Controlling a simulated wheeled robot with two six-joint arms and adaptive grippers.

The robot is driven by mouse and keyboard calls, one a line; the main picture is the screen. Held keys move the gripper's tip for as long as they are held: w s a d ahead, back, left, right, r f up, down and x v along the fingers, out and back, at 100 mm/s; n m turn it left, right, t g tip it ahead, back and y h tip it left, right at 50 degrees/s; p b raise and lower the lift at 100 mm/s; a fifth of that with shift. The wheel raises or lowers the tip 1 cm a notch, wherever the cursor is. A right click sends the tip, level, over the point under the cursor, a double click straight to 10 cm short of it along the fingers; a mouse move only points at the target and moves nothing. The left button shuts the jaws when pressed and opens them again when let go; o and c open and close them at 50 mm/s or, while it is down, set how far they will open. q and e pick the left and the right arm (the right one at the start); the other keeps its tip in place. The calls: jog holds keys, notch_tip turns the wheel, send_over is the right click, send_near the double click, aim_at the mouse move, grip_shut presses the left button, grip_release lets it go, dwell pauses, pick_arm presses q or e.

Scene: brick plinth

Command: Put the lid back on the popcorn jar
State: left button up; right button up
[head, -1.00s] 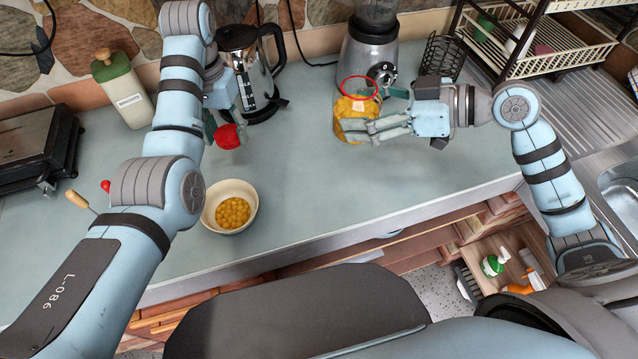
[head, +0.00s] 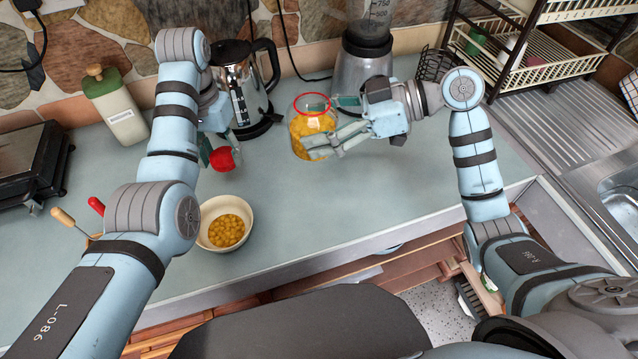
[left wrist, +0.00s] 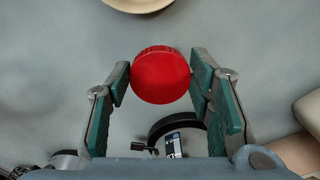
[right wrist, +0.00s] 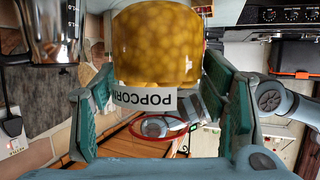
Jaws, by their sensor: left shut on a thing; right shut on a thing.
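The clear popcorn jar (head: 302,128), full of yellow kernels, has a red ring at its open top and stands upright. My right gripper (head: 324,128) is shut on the jar from the right. The right wrist view shows the jar (right wrist: 155,50) between the fingers, with its "POPCORN" label. The round red lid (head: 222,159) is held by my left gripper (head: 222,150), left of the jar and apart from it. The left wrist view shows the lid (left wrist: 161,78) between both fingers. I cannot tell whether the jar touches the counter.
A bowl (head: 204,235) of yellow kernels sits near the counter's front edge. A kettle (head: 262,90) stands behind my left gripper, and a blender (head: 352,75) behind the jar. A green-topped bottle (head: 118,110) is at back left. The front middle of the counter is clear.

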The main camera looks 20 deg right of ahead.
pick_arm(q)
jog(key=shift+f+b, duration=0.35)
jog(key=shift+f, duration=0.05)
pick_arm(e)
send_over(321, 198)
notch_tip(321, 198, down, 11)
jog(key=shift+w+f, duration=0.1)
pick_arm(q)
jog(key=shift+f, duration=0.2)
pick_arm(e)
jog(key=shift+f, duration=2.1)
pick_arm(q)
jog(key=shift+f+b, duration=0.1)
jog(key=shift+b, duration=0.2)
pick_arm(e)
jog(key=shift+f, duration=0.1)
pick_arm(q)
jog(key=shift+f, duration=0.1)
pick_arm(e)
jog(key=o, duration=1.3)
jog(key=shift+f, duration=0.1)
jog(key=o, duration=0.4)
